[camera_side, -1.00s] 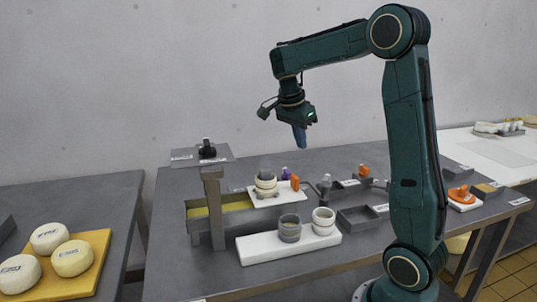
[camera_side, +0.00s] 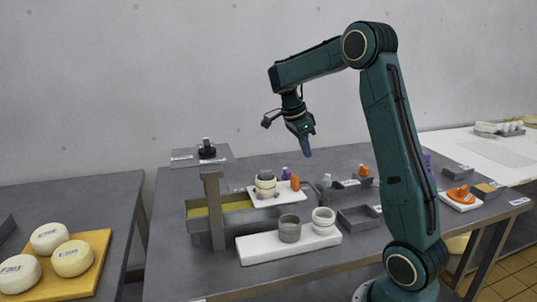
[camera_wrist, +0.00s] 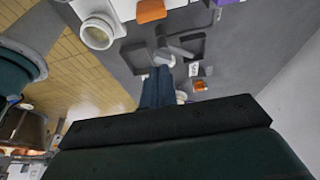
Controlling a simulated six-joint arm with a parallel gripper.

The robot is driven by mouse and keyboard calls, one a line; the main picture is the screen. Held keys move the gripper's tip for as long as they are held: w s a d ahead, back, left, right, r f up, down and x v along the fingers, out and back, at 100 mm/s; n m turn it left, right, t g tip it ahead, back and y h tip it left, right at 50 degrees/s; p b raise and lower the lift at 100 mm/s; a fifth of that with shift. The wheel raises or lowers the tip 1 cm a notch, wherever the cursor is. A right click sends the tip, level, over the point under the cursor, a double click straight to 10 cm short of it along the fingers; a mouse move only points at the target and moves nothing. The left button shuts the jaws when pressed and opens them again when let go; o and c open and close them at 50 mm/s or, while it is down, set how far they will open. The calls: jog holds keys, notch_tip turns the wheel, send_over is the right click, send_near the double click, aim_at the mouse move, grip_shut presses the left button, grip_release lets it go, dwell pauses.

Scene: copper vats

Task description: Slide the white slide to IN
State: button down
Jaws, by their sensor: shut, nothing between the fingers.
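My gripper (camera_side: 307,152) is shut and empty, pointing down in the air above the work table, well clear of everything. Its closed fingers (camera_wrist: 158,88) also show in the wrist view. A white plate (camera_side: 258,193) with an upright orange piece (camera_side: 295,183) and stacked round pieces lies by the metal trough (camera_side: 233,220), below and left of my gripper. Another white plate (camera_side: 456,205) with an orange piece (camera_side: 461,194) lies at the table's right. I cannot tell which of these is the white slide. The label lettering is too small to read, so IN cannot be made out.
A white block (camera_side: 262,249) carries a grey cup (camera_side: 289,229) and a white cup (camera_side: 323,220). Grey trays (camera_side: 359,218) stand right of it. A post with a black knob (camera_side: 207,150) rises at the left. The air around my gripper is free.

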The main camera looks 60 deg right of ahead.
aim_at(292, 187)
jog(key=x, duration=0.8)
jog(key=shift+w+a, duration=1.35)
jog(key=shift+w+a, duration=1.55)
jog(key=shift+s+d, duration=0.1)
